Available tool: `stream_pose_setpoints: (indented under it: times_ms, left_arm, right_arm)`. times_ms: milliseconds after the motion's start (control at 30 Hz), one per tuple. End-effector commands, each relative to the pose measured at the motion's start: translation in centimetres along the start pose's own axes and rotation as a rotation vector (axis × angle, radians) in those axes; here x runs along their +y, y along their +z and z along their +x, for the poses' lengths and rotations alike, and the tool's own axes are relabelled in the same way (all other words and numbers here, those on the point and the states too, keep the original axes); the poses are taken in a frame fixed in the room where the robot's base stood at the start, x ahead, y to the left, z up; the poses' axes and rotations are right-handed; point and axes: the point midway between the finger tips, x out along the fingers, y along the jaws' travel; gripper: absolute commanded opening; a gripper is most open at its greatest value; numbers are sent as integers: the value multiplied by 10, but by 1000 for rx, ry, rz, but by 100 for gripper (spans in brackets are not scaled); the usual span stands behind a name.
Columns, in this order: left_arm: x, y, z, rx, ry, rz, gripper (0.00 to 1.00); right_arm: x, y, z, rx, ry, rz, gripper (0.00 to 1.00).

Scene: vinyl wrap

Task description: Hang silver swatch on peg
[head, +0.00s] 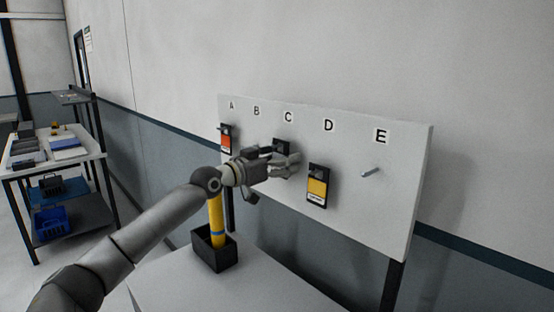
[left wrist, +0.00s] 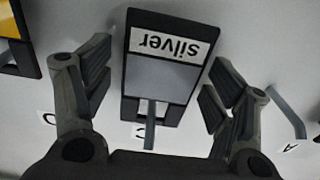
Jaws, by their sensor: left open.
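The silver swatch (left wrist: 165,72) is a black card with a grey panel and a label reading "silver", upside down in the left wrist view. It hangs at the board's C position, with a metal peg (left wrist: 150,125) sticking out at its top end. In the head view, its dark top (head: 281,146) shows behind my left gripper (head: 294,163). My left gripper, also in the left wrist view (left wrist: 158,100), is open, with fingers apart on either side of the swatch and gaps visible. My right gripper is not in view.
The white pegboard (head: 335,222) carries a red swatch (head: 226,139) at A and a yellow swatch (head: 317,187) at D. The peg at E (head: 370,172) is bare. A black holder (head: 212,252) with a yellow tool (head: 216,215) stands on the white table (head: 245,290) below.

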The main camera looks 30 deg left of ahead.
Motion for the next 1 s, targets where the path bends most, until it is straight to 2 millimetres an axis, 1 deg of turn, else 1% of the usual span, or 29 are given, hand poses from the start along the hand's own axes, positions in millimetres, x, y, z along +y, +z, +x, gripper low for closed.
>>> stream_pose_setpoints:
  times_ms: [100, 467, 500, 1000]
  left_arm:
    - [0, 0, 0, 0, 0, 0, 77]
    - [0, 0, 0, -1, 0, 0, 31]
    - [0, 0, 0, -1, 0, 0, 30]
    - [0, -10, 0, -1, 1, 0, 29]
  right_arm:
    - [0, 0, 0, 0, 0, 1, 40]
    - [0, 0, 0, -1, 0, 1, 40]
    - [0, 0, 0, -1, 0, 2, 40]
    - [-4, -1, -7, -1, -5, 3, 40]
